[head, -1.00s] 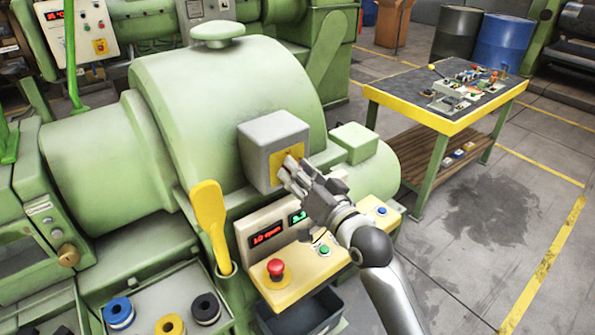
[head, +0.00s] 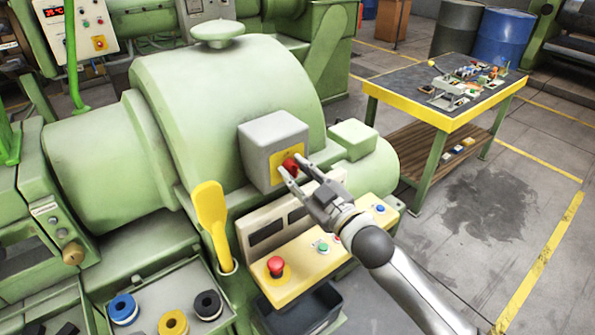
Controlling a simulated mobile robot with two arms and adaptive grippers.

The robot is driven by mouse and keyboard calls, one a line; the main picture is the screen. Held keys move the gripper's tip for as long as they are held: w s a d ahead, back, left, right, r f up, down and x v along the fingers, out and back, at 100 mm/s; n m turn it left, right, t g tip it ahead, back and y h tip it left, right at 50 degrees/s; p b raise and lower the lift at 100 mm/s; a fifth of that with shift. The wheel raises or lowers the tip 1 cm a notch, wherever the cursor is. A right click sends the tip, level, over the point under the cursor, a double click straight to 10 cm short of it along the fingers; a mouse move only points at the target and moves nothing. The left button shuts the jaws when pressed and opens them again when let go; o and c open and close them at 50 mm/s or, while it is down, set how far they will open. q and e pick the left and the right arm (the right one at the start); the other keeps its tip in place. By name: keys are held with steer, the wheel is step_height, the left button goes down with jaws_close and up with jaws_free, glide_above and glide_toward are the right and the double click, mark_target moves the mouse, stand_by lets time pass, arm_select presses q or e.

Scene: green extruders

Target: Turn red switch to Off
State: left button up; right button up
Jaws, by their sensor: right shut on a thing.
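The red switch (head: 290,163) sits on a yellow plate (head: 277,176) on the front of a grey box (head: 268,141), which is fixed to the green extruder (head: 225,95). My right gripper (head: 292,168) has its two fingers on either side of the red knob and is shut on it. The fingers partly cover the knob, and I cannot read its marks. On the panel below, both small display windows (head: 267,232) are dark. My left gripper is not in view.
A yellow-edged table (head: 446,124) with small parts stands right. Floor at the right is clear.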

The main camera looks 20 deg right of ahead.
steer(key=shift+n, duration=1.2)
steer(key=o, duration=1)
steer(key=shift+o, duration=0.2)
steer(key=v, duration=1.2)
steer(key=shift+d, duration=0.15)
